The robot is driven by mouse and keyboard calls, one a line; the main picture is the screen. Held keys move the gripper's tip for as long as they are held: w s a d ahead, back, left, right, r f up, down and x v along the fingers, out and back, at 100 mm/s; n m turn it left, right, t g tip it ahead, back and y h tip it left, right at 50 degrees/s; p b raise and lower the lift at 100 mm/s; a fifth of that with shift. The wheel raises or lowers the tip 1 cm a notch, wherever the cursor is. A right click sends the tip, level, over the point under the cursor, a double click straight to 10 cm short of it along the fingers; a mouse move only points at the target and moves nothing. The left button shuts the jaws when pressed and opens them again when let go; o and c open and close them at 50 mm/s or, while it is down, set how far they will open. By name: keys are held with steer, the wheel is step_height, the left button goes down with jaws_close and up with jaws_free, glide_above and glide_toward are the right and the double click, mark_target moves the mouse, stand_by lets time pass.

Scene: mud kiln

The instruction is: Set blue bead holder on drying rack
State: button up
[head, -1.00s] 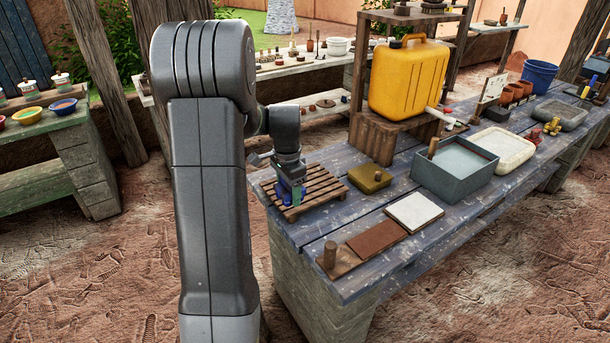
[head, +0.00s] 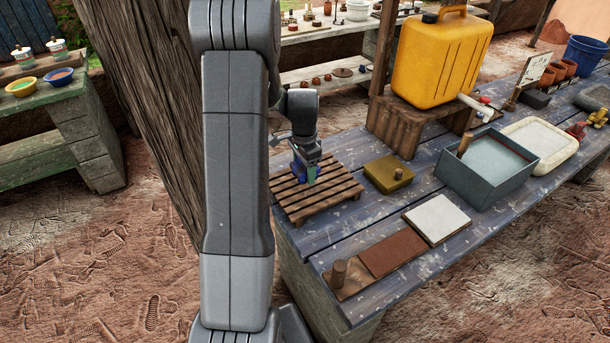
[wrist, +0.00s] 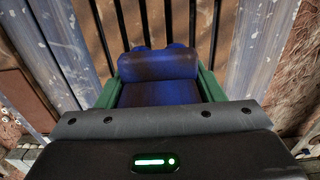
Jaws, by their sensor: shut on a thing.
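The blue bead holder (wrist: 158,78) is between the green fingers of my gripper (wrist: 158,92) in the wrist view, with the slats of the drying rack behind it. In the head view the drying rack (head: 340,194) is a slatted wooden pallet at the near left end of the blue table. My gripper (head: 305,176) is over the rack there, shut on the blue bead holder (head: 295,170), which is partly hidden by the fingers. I cannot tell whether the holder touches the slats.
A yellow jerrycan (head: 440,60) stands on a wooden stand behind. A thick post (head: 145,80) rises at left.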

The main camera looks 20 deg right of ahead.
mark_target(304, 186)
steer(key=shift+f, duration=1.9)
steer(key=o, duration=1.3)
steer(key=shift+c, duration=0.2)
steer(key=shift+r, duration=0.15)
step_height(304, 186, up, 12)
steer(key=shift+r+b, duration=0.1)
steer(key=shift+b, duration=0.25)
step_height(304, 186, down, 13)
steer(key=shift+s+r+p, duration=0.1)
steer(key=shift+p, duration=0.35)
steer(key=shift+r, duration=2.05)
